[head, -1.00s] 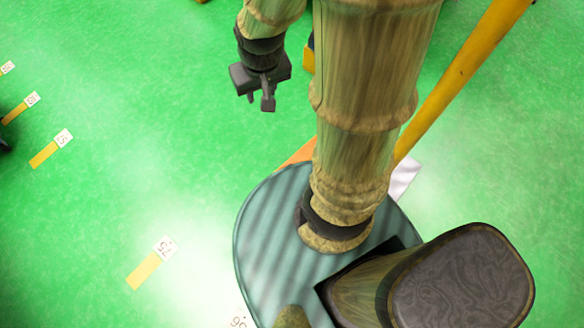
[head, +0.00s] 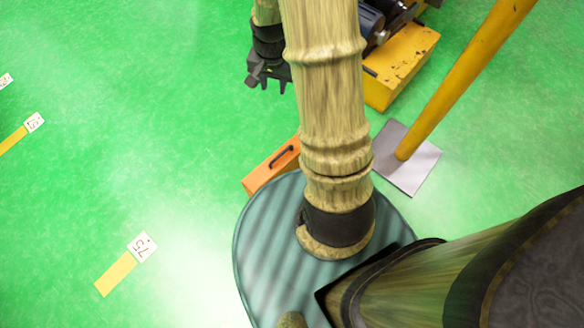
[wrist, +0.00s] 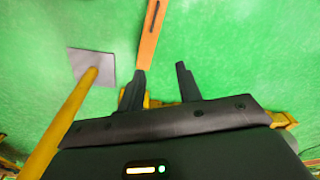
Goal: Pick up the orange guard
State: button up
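The orange guard (head: 262,174) stands on the green floor in the head view, just beyond my round base. It has a black handle on its top, and my arm hides its right end. In the wrist view the orange guard (wrist: 149,45) shows as a narrow orange bar at the top, ahead of the left finger. My gripper (head: 268,86) hangs above and beyond the guard in the head view, apart from it. In the wrist view my gripper (wrist: 160,72) has its two fingers spread, with nothing between them.
A yellow post (head: 455,85) rises from a grey floor plate (head: 416,172) right of the guard. A worn yellow machine base (head: 405,62) with dark motor parts stands behind. Floor markers (head: 142,247) lie at the left.

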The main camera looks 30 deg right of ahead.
jog(key=w+d+f+m+b, duration=0.1)
jog(key=d+f+m+b, duration=0.2)
jog(key=f+b, duration=0.5)
jog(key=w+d+f+m+g+b, duration=0.1)
jog(key=d+f+m+b, duration=0.2)
jog(key=f+b, duration=0.6)
notch_tip(320, 180, down, 12)
jog(key=shift+w+r+b, duration=0.15)
jog(key=shift+w+b, duration=0.15)
jog(key=shift+w, duration=0.1)
jog(key=shift+d, duration=0.1)
jog(key=b, duration=0.8)
send_near(290, 147)
notch_tip(290, 147, down, 5)
jog(key=shift+d+f, duration=0.15)
jog(key=shift+f, duration=0.1)
jog(key=shift+p, duration=0.3)
